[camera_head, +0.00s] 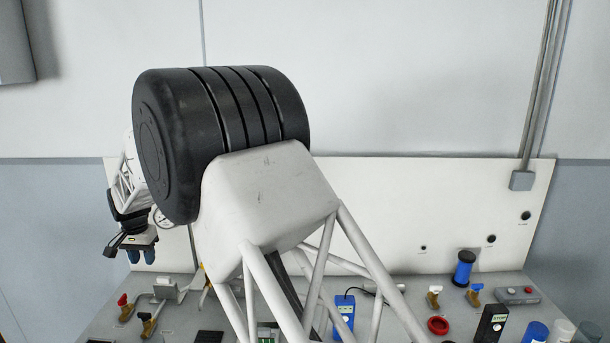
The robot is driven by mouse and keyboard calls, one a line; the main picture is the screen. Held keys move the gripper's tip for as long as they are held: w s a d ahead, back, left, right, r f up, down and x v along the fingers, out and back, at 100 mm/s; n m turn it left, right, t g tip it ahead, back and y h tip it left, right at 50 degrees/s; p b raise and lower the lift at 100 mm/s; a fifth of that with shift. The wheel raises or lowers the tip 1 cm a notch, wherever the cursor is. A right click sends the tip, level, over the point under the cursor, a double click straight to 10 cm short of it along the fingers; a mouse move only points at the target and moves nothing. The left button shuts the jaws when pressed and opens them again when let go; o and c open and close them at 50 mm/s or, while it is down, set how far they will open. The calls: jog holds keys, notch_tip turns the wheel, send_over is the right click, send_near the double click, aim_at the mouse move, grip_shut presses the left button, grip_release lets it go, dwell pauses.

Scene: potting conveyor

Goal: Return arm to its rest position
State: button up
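My arm fills the middle of the view, with a large black joint (225,130) and a white link (270,195) below it. My gripper (141,257) hangs at the left, small and partly seen, with blue fingertips pointing down. It is in front of the white back panel and above the bench. No object shows clearly between the fingertips, and their spacing is too small to judge. The arm hides much of the bench's middle.
The grey bench (400,300) holds valves with red (122,300) and blue (477,288) handles, a blue cylinder (464,268), a red ring (438,326), a black meter (491,324), a blue meter (344,314) and a grey button box (518,296). A conduit (540,90) runs down the wall.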

jog(key=s+d+r, duration=0.1)
jog(key=d+r, duration=0.4)
jog(key=d, duration=0.5)
jog(key=d+r, duration=0.5)
jog(key=d, duration=0.6)
jog(key=s+d+r, duration=0.2)
jog(key=s+d, duration=0.1)
jog(key=d, duration=0.4)
jog(key=s+d+r+t, duration=0.1)
jog(key=s+d+r, duration=0.15)
jog(key=d, duration=0.35)
jog(key=s+d+r, duration=0.2)
jog(key=s+d, duration=0.1)
jog(key=d, duration=0.4)
jog(key=s+d+f, duration=0.2)
jog(key=s+d, duration=1)
jog(key=s, duration=0.3)
jog(key=s+d+f+t, duration=0.1)
jog(key=s+d+f, duration=0.1)
jog(key=s+d, duration=1)
jog(key=s, duration=0.3)
jog(key=shift+s+d+f, duration=0.2)
jog(key=shift+s+d, duration=0.1)
jog(key=shift+s, duration=0.1)
